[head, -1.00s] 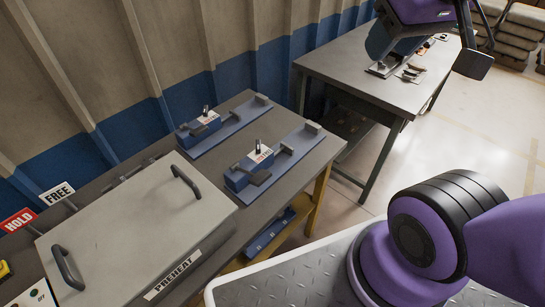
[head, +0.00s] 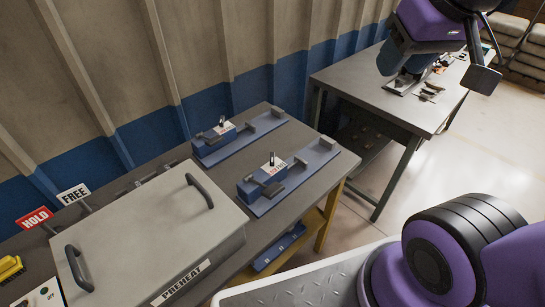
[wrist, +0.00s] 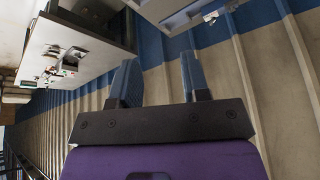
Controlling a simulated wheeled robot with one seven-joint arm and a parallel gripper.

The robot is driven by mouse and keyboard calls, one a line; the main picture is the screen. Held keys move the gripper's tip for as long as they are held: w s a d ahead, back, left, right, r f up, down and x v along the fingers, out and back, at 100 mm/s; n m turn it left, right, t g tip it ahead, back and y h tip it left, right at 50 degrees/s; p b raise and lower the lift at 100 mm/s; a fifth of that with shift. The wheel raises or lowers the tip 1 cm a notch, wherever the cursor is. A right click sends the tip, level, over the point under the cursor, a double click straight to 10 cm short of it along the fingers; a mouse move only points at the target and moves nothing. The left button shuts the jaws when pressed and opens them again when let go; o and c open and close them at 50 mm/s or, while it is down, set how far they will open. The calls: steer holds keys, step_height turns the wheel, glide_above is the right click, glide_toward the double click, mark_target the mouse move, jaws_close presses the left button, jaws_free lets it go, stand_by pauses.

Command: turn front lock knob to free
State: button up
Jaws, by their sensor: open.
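Two blue fixtures stand on the grey bench in the head view: a near one (head: 318,159) and a rear one (head: 252,134). Each has a small upright dark knob above a white and red label: the near knob (head: 272,158) and the rear knob (head: 221,120). The label text and knob settings are too small to read. My gripper (wrist: 158,75) is open and empty in the wrist view, its two blue fingers apart. In the head view my wrist is at the upper right, over the far table and well away from both knobs.
A grey PREHEAT box (head: 150,235) with two handles fills the bench's left part. The far table (head: 365,85) holds small parts. A corrugated wall runs behind the bench.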

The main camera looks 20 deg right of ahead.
steer(key=w+a+f+m+g+y, duration=0.1)
steer(key=w+a+f+g, duration=0.2)
steer(key=w, duration=0.7)
steer(key=m+g+h, duration=0.1)
steer(key=m+g, duration=0.1)
steer(key=m, duration=0.1)
glide_above(272, 156)
step_height(272, 156, down, 27)
step_height(272, 156, down, 11)
steer(key=shift+f, duration=0.1)
jaws_close()
